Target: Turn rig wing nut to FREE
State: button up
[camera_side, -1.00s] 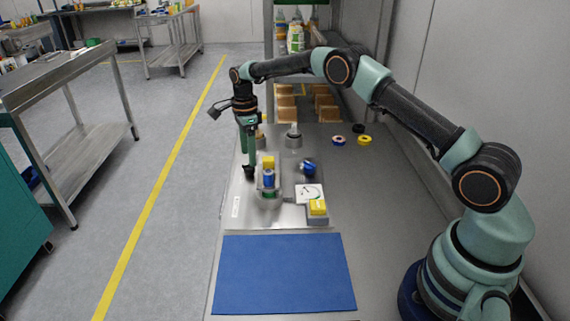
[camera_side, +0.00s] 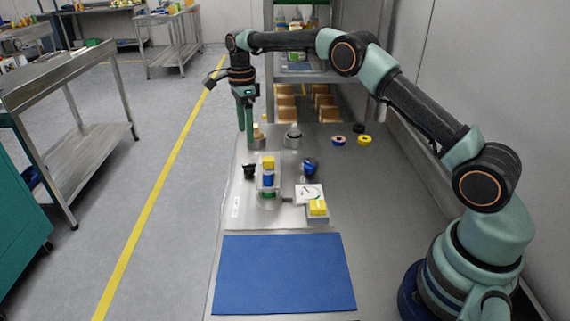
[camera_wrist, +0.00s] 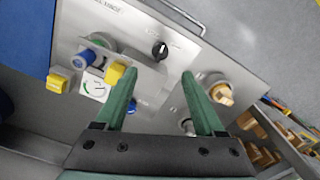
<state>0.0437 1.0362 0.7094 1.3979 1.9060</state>
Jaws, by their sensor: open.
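A tan piece that looks like the wing nut (camera_wrist: 221,93) sits on a round grey base, right of my fingers in the wrist view. In the side view the same wing nut (camera_side: 257,130) stands at the back left of the metal plate (camera_side: 240,192), partly beside my fingers. Its markings are too small to read, so I cannot tell its setting. My gripper (camera_side: 246,136) points down above the plate, close to the wing nut in that picture. In the wrist view my gripper (camera_wrist: 158,75) is open with nothing between the fingers.
A black knob (camera_side: 249,170) stands at the plate's left. A blue cylinder with a yellow top (camera_side: 268,163), a blue knob (camera_side: 309,167), a gauge (camera_side: 311,192) and a yellow button (camera_side: 318,207) sit nearby. A grey cylinder (camera_side: 293,140) stands right of the wing nut. The blue mat (camera_side: 284,273) is clear.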

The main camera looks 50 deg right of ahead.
aim_at(249, 166)
notch_tip(249, 166, down, 12)
dwell(0.6)
